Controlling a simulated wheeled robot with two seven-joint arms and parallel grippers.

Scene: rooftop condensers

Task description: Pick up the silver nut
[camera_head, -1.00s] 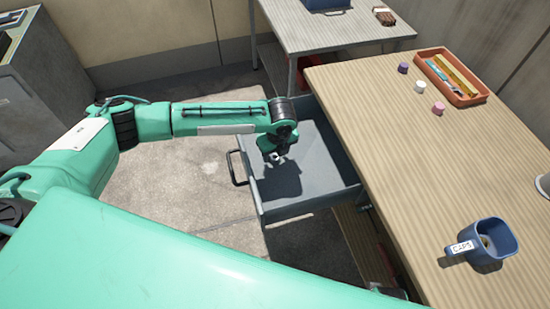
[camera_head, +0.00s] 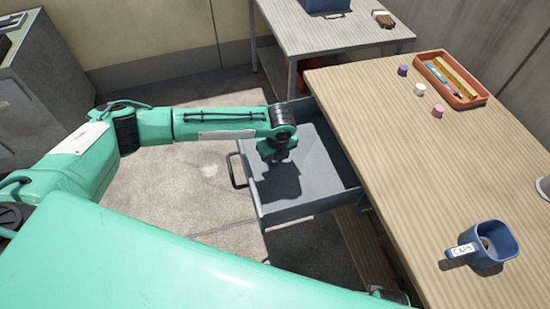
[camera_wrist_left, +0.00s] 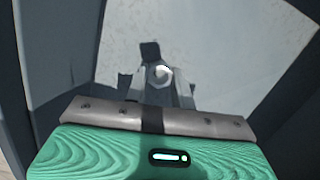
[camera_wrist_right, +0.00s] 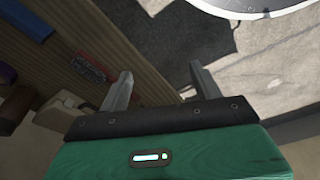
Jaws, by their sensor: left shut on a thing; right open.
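The silver nut (camera_wrist_left: 161,73) is a small pale ring between my left fingertips in the left wrist view. My left gripper (camera_wrist_left: 160,82) is shut on it. In the head view my left gripper (camera_head: 274,160) points down inside the open grey drawer (camera_head: 318,165); the nut is hidden there. I cannot tell whether the nut touches the drawer floor. My right gripper (camera_wrist_right: 160,88) is open and empty in the right wrist view.
The drawer sticks out from a wooden bench (camera_head: 400,150). On the bench are a blue cup labelled CAPS (camera_head: 490,242), an orange tray (camera_head: 462,92), and purple (camera_head: 402,71), white (camera_head: 420,89) and pink (camera_head: 438,110) caps. A second table (camera_head: 330,38) stands behind.

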